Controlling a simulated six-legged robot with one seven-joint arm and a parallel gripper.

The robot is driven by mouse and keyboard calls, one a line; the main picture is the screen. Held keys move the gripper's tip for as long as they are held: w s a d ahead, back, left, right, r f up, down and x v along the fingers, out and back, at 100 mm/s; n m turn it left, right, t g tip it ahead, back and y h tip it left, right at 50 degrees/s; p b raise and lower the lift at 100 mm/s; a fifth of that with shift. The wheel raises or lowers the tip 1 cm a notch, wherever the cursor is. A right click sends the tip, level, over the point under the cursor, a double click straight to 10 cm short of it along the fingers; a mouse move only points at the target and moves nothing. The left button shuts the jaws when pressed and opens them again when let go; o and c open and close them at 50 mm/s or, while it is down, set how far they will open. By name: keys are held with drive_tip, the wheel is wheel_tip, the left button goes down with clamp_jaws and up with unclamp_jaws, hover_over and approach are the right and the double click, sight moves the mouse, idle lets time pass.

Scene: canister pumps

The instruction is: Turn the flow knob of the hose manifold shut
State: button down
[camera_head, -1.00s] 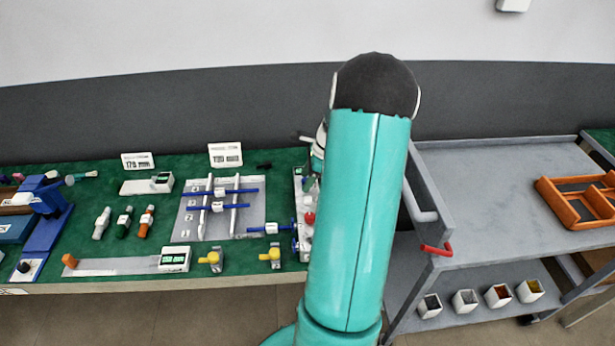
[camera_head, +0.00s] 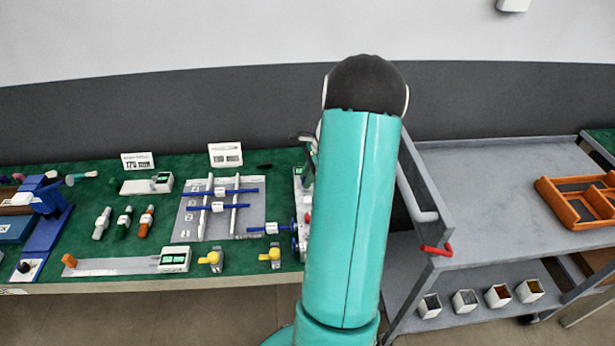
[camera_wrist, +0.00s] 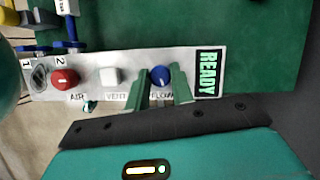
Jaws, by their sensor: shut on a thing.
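The hose manifold is a pale panel (camera_wrist: 130,72) in the wrist view. It carries a red knob (camera_wrist: 65,79), a white square button (camera_wrist: 110,76), a blue knob (camera_wrist: 160,74) and a green READY display (camera_wrist: 208,72). The label below the blue knob is partly hidden by a finger and seems to read FLOW. My gripper (camera_wrist: 162,79) has its two green fingers on either side of the blue knob and is shut on it. In the head view my arm hides most of the manifold; only its left edge (camera_head: 299,190) shows.
Blue hose fittings (camera_head: 272,228) lie left of the manifold. A grey plate with crossing rods (camera_head: 250,215) and yellow-handled valves (camera_head: 211,257) are on the green table further left. A grey cart (camera_head: 490,160) with an orange tray (camera_head: 590,200) stands right of my arm.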

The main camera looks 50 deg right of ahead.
drive_tip(key=n+g, duration=0.1)
drive_tip(key=n, duration=0.2)
drive_tip(key=n+g+y, duration=0.1)
drive_tip(key=n, duration=0.3)
drive_tip(key=shift+w+d+r+g, duration=0.1)
drive_tip(key=shift+w+g, duration=0.1)
drive_tip(key=shift+g, duration=0.1)
drive_tip(key=n+g, duration=0.1)
drive_tip(key=n, duration=0.2)
drive_tip(key=shift+n, duration=0.4)
drive_tip(key=shift+w+n+g+h, duration=0.15)
drive_tip(key=shift+n+g, duration=0.25)
drive_tip(key=shift+n, duration=0.45)
drive_tip(key=shift+n+g+h, duration=0.15)
drive_tip(key=shift+n+g, duration=0.25)
drive_tip(key=shift+n, duration=0.45)
drive_tip(key=c, duration=1.2)
unclamp_jaws()
